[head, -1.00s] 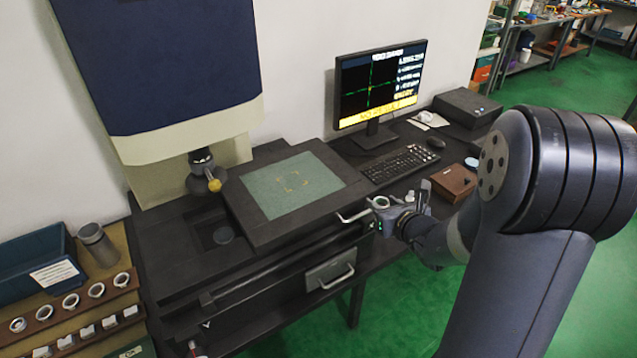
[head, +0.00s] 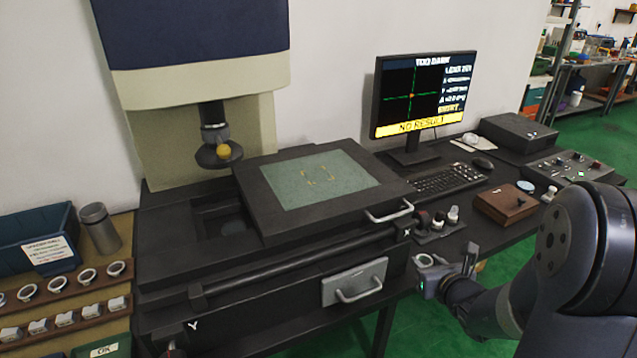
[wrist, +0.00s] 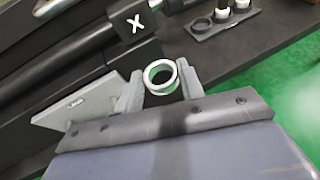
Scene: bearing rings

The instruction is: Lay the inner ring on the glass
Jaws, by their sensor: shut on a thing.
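My gripper (head: 447,266) is at the front right of the measuring machine, low beside the stage's front edge. In the wrist view its two fingers (wrist: 159,88) are shut on a light metal ring (wrist: 149,66), with green floor showing through its hole. The ring also shows in the head view (head: 424,260), held at the jaw tips. The glass (head: 298,190) is a greenish plate with yellow corner marks, set in the black stage. It lies to the left of and behind my gripper, and nothing lies on it.
A stage handle (head: 388,214) sticks out between my gripper and the glass. The machine's lens (head: 217,150) hangs left of the stage. The monitor (head: 420,95) reads "NO RESULT". Several rings stand on a rack (head: 75,283) at the left. A wooden box (head: 503,203) sits to the right.

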